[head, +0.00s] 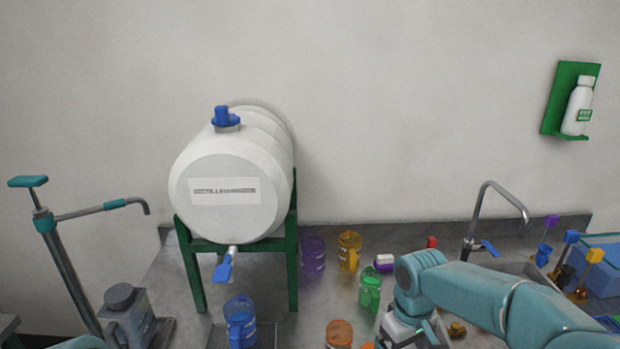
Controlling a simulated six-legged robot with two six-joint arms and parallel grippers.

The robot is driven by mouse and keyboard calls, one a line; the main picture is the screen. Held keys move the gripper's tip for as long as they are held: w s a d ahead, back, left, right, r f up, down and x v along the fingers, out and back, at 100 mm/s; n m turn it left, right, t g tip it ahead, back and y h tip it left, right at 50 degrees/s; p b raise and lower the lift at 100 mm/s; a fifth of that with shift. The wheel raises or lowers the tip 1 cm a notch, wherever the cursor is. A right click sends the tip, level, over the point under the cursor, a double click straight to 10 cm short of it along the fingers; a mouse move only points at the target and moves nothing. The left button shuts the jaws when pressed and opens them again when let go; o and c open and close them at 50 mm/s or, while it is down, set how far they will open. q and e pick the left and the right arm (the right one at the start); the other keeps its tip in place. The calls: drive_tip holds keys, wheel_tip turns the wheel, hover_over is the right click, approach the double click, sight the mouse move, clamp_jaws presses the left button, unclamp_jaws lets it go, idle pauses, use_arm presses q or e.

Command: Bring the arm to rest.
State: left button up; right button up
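My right arm (485,293) comes in from the right, above the counter, and bends down at its wrist near the bottom edge. The top of the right gripper (408,333) shows there, but its fingertips are cut off or hidden, so I cannot tell whether it holds anything. Only a small teal piece of my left arm (82,342) shows at the bottom left. My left gripper is out of view.
A white tank (235,185) lies on a green stand (292,262). A blue jug (240,322) is below its tap. Green (370,292), yellow (349,252) and purple (312,254) jugs stand left of my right arm. A faucet (480,215) rises behind it.

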drive_tip(key=s+a+f+m+y+b, duration=0.15)
drive_tip(key=s+f, duration=0.25)
drive_tip(key=f, duration=0.4)
drive_tip(key=s+a+f+y+b, duration=0.1)
drive_tip(key=s+a+f+b, duration=0.15)
drive_tip(key=f, duration=0.65)
drive_tip(key=s+a+f+m+y+b, duration=0.15)
drive_tip(key=s+f, duration=0.25)
drive_tip(key=f, duration=0.4)
drive_tip(key=s+f+m+b, duration=0.3)
drive_tip(key=s+f+b, duration=0.1)
drive_tip(key=s+f, duration=0.6)
drive_tip(key=s, duration=0.3)
drive_tip(key=shift+s+a+f+m, duration=0.2)
drive_tip(key=shift+a+f+m, duration=0.2)
drive_tip(key=shift+s, duration=0.1)
